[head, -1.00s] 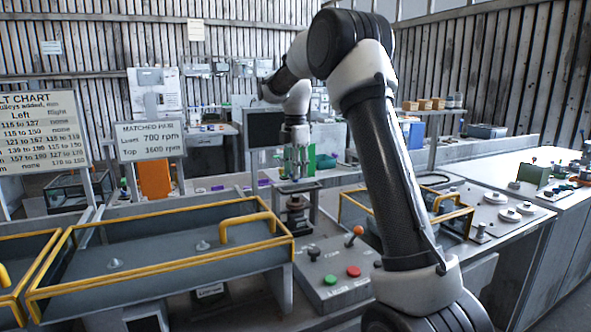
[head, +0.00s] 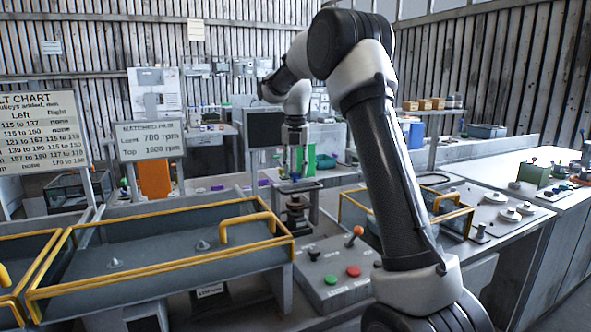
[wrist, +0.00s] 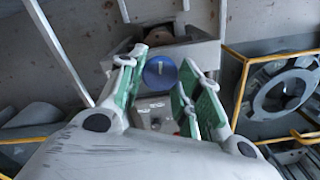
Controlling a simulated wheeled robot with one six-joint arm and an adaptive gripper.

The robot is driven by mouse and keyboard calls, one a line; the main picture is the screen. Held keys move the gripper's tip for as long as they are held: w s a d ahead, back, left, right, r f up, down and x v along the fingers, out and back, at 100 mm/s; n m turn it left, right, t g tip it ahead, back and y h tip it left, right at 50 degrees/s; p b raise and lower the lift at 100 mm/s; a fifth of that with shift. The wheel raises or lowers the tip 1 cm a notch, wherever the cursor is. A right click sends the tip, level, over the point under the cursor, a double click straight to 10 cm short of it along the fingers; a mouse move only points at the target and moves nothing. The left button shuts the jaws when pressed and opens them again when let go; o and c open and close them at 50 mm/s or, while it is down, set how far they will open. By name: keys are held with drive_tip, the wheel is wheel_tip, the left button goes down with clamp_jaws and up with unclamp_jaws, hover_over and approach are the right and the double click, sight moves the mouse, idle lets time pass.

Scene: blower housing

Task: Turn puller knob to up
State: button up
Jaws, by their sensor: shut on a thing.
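The blue puller knob (wrist: 158,74) shows in the wrist view as a round cap with a pale mark, between the green-padded fingers of my gripper (wrist: 157,88). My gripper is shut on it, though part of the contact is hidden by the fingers. In the head view my gripper (head: 297,173) points down over the puller, and a bit of blue shows at its fingertips. The puller's dark round body (head: 295,208) stands below, inside a grey frame (head: 314,197). Which way the knob points I cannot tell.
A yellow-edged guard (head: 60,285) with a handle lies left of the puller. A control panel (head: 336,282) with green and red buttons and an orange-tipped lever stands in front. Another yellow-edged guard (head: 458,212) is to the right.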

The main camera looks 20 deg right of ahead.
sight(296, 172)
drive_tip(key=shift+n, duration=1.2)
drive_tip(key=o, duration=1)
drive_tip(key=shift+o, duration=0.2)
wheel_tip(296, 172, up, 12)
